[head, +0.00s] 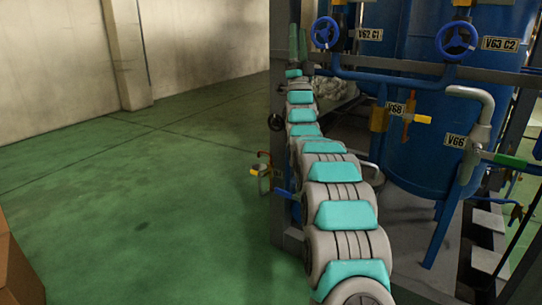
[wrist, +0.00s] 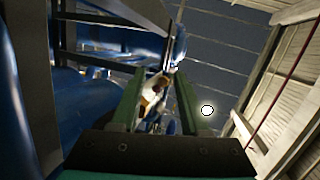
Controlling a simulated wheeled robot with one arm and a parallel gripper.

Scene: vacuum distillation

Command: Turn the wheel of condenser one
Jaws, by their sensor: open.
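A blue handwheel (head: 325,32) stands at the top of the head view, beside the label V62 C1 (head: 369,34). My gripper (head: 298,42) is just left of this wheel in the picture, with its green fingers pointing up. I cannot tell how far apart they are in depth. In the wrist view my gripper (wrist: 156,95) is open, its two green fingers spread. Blue and pale brown parts show beyond and between the fingers, too unclear to name. I see no contact with the wheel.
A second blue wheel (head: 456,40) is at right by the label V63 C2 (head: 500,44). Blue tanks (head: 425,150), pipes and a dark frame post (head: 280,130) crowd the right side. The green floor (head: 150,210) at left is open. A brown box (head: 15,270) stands at lower left.

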